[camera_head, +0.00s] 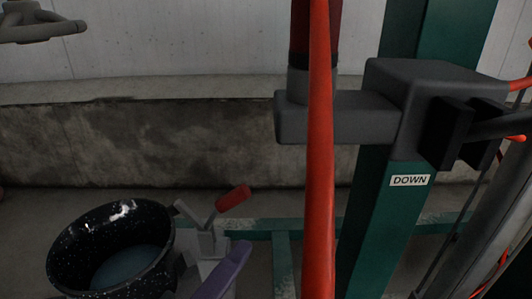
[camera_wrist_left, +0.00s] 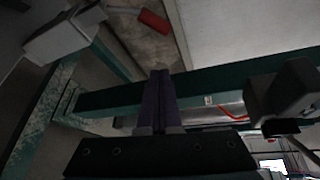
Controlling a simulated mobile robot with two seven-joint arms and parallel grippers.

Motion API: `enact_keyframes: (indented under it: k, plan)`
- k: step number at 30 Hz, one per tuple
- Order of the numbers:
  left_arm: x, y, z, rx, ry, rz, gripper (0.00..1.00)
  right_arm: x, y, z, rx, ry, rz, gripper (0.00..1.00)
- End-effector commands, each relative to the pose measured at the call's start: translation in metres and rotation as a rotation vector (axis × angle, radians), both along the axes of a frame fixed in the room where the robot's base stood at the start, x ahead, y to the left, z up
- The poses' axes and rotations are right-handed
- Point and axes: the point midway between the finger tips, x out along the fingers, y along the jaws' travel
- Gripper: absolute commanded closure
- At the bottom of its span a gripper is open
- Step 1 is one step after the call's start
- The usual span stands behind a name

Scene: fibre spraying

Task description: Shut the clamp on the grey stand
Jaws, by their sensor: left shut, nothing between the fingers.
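The clamp is a small grey piece with a red-handled lever (camera_head: 233,198) on top of a grey stand (camera_head: 207,245), low in the head view right of a black pot. The lever slants up to the right; a second grey arm slants up to the left. In the left wrist view a red handle (camera_wrist_left: 153,22) shows at the top, above the fingertips. My left gripper's purple fingers (camera_head: 238,250) are shut and empty, just below and right of the clamp, apart from the handle in the picture. They also show in the wrist view (camera_wrist_left: 160,75). My right gripper is not in view.
The black speckled pot (camera_head: 60,255) holds bluish liquid. A red hose (camera_head: 319,180) hangs in front. A grey handwheel (camera_head: 40,28) is at upper left. A concrete wall (camera_head: 180,45) stands behind.

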Motion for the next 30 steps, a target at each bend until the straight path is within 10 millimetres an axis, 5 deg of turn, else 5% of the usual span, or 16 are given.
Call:
enact_keyframes:
  k: [4, 17, 30]
  plan:
    - [-0.004, -0.014, 0.005, 0.048, -0.051, -0.071, 1.0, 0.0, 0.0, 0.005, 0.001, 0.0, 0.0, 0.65]
    - [0.0, -0.018, 0.003, 0.048, -0.055, -0.075, 1.0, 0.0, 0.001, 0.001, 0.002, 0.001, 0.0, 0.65]
    - [0.074, -0.055, -0.013, 0.047, -0.058, -0.075, 1.0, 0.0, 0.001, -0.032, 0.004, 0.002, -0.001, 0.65]
